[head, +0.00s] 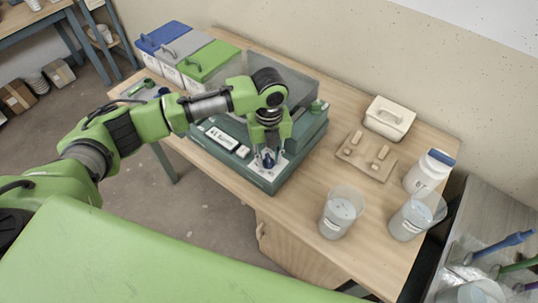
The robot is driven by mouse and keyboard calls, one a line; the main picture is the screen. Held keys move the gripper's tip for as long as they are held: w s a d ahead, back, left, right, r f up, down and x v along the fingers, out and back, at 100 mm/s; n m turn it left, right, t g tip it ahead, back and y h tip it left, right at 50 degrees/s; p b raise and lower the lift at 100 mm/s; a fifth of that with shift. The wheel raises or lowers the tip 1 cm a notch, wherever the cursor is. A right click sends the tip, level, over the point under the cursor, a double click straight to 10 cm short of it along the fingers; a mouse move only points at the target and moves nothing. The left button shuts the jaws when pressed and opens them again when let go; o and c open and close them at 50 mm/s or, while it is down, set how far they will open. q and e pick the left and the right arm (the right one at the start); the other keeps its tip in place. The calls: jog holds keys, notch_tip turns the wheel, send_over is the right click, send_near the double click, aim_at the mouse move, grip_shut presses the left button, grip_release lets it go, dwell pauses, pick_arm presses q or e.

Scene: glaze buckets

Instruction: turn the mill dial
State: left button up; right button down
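The mill (300,145) is a dark green machine with a grey cover, standing on the wooden table. A blue dial (268,160) sits on a pale plate at its front corner. My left gripper (268,154) points down right over the dial, with its fingers close around the blue part. The fingers partly hide the dial, and I cannot tell whether they grip it or stand just apart from it. The dial's setting is too small to read. My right gripper is not in view.
Lidded bins, one with a green lid (207,60), stand at the table's back left. A tan tray (366,158), a cream container (389,117), a blue-capped jar (428,172) and two clear buckets (341,211) (411,218) stand right of the mill. A grey sink-like unit (490,225) is at far right.

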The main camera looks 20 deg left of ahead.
pick_arm(q)
grip_shut()
